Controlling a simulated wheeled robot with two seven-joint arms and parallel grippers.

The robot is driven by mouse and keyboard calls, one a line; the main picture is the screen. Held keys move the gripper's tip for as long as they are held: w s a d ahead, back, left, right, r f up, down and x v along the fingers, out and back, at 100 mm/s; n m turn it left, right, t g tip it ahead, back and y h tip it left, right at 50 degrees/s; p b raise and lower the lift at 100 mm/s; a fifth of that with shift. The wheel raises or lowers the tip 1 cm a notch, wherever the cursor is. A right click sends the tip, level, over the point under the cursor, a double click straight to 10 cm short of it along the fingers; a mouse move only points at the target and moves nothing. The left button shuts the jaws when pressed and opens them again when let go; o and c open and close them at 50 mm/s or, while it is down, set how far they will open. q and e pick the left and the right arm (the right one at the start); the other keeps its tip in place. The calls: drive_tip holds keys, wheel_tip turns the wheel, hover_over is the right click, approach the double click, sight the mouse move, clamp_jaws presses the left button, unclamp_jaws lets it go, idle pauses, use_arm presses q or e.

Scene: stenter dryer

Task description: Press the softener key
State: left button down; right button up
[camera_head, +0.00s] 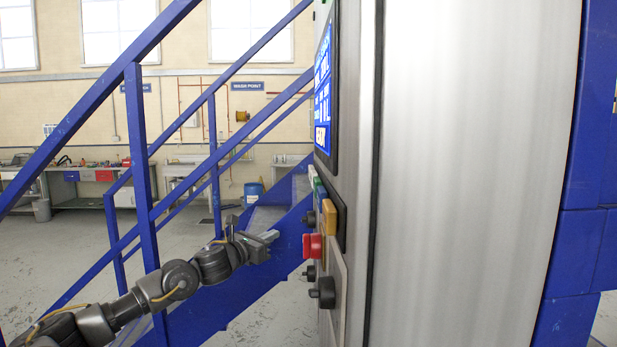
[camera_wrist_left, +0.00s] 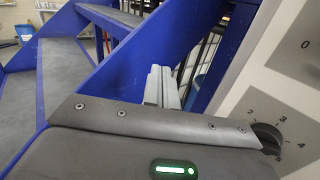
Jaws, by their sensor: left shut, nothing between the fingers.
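The control panel is seen nearly edge-on in the head view. It carries a lit blue screen (camera_head: 323,95), and below it a row of small coloured keys (camera_head: 318,188); their labels cannot be read, so I cannot tell which is the softener key. My left gripper (camera_head: 271,236) is shut and empty, left of the panel and apart from it, with its fingers pointing right toward it. In the left wrist view its closed fingers (camera_wrist_left: 161,87) show in front of the blue stair frame. My right gripper is not in view.
A numbered dial (camera_wrist_left: 267,137) shows in the wrist view. Blue stairs and railings (camera_head: 140,150) stand behind my left arm.

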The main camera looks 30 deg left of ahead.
use_arm(q)
drive_tip(key=s+d+r+m+h, duration=0.1)
drive_tip(key=s+r+m, duration=0.2)
drive_tip(key=r, duration=0.3)
drive_tip(key=s+d+r+m+t, duration=0.1)
drive_tip(key=s+d+r+m, duration=0.1)
drive_tip(key=s+r+m, duration=0.2)
drive_tip(key=s+d+r+m+t+h, duration=0.1)
drive_tip(key=s+r+m, duration=0.3)
drive_tip(key=r, duration=0.5)
drive_tip(key=shift+d+r+m+h+p, duration=0.3)
drive_tip(key=shift+d+m+p, duration=0.1)
drive_tip(key=shift+m, duration=0.3)
drive_tip(key=w+d+p, duration=0.4)
drive_tip(key=w+d, duration=0.1)
drive_tip(key=d, duration=0.2)
drive_tip(key=shift+w, duration=0.2)
drive_tip(key=shift+d, duration=0.1)
idle(0.4)
